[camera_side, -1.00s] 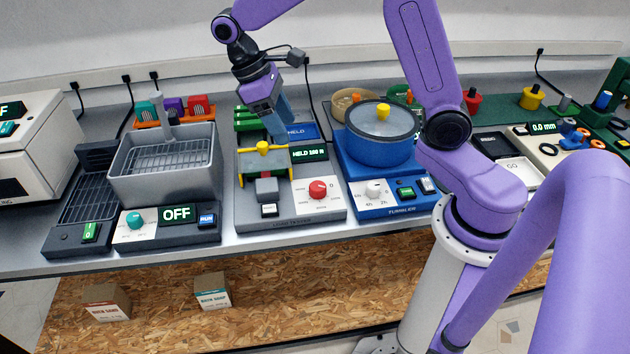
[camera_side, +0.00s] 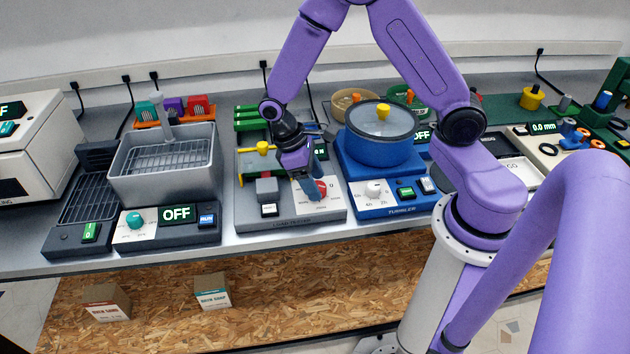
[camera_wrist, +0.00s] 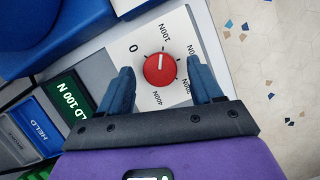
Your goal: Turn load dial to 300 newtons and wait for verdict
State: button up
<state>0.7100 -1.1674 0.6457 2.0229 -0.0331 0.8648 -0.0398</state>
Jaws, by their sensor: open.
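The red load dial (camera_wrist: 159,69) sits on a white scale panel (camera_wrist: 153,35) marked 0, 100N and further values up to 400N. A white mark on the dial points toward 100N. My gripper (camera_wrist: 160,90) is open, with one blue finger on each side of the dial in the wrist view; contact cannot be told. In the side view my gripper (camera_side: 316,196) is down at the red dial (camera_side: 322,187) and partly covers it. The load tester's green display (camera_wrist: 71,107) shows "LD 100 N", its start cut off. The blue HELD plate (camera_wrist: 34,126) lies beside it.
The blue tumbler (camera_side: 380,150) stands close on the right of the tester. A grey basin (camera_side: 163,165) with an OFF display (camera_side: 177,214) stands to the left. The yellow-knobbed bar (camera_side: 262,147) is behind the grey block (camera_side: 267,189). The bench edge runs in front.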

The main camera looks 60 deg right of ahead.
jog(key=shift+s+d+f, duration=0.1)
jog(key=shift+s+f, duration=0.05)
jog(key=shift+f, duration=0.25)
jog(key=c, duration=1)
jog(key=shift+c, duration=0.2)
